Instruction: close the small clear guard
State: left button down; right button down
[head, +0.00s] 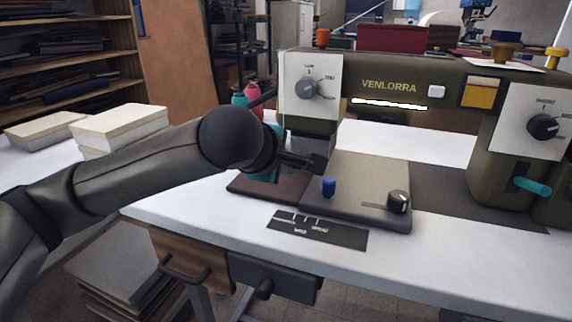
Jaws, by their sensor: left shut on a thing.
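The small clear guard (312,145) is a greyish see-through piece under the left end of the olive machine head (310,90). My left arm comes in from the left, and my left gripper (318,163) is at the guard's lower edge, just above the machine's grey bed plate. The gripper is dark and seems shut on the guard's edge. The arm and gripper hide part of the guard, and its exact tilt is hard to tell. My right gripper is not in view.
Thread spools (252,92) stand behind my wrist. Stacked pale books (120,128) lie at left. The white tabletop's front edge (400,265) is clear.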

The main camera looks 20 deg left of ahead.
pick_arm(q)
jog(key=shift+f, duration=0.1)
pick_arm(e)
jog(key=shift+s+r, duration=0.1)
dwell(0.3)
pick_arm(q)
jog(key=c, duration=0.9)
grip_release()
